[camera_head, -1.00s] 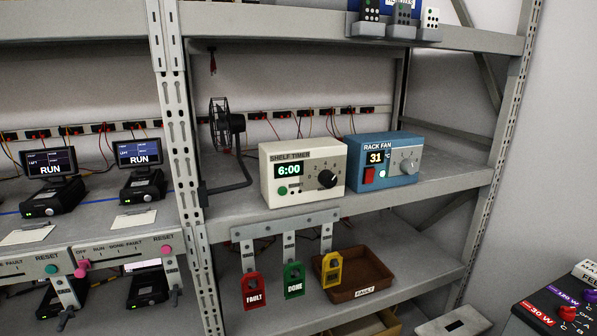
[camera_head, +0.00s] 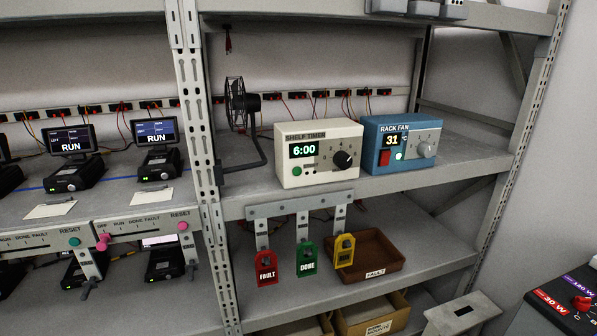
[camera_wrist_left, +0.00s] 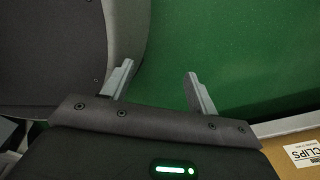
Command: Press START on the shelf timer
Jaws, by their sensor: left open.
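The shelf timer (camera_head: 318,154) is a cream box on the middle shelf. Its green display (camera_head: 304,149) reads 6:00, and a black knob (camera_head: 343,160) is on its right side. A small green button (camera_head: 297,172) sits below the display; its lettering is too small to read. No gripper shows in the head view. In the left wrist view my left gripper (camera_wrist_left: 158,85) is open and empty, its two fingers apart over a green surface, away from the timer. My right gripper is in neither view.
A blue rack fan box (camera_head: 399,146) stands right of the timer, and a black fan (camera_head: 237,102) is left of it. Red, green and yellow tags (camera_head: 306,262) hang below the shelf edge. A brown tray (camera_head: 376,267) is on the lower shelf. A rack upright (camera_head: 197,120) stands left.

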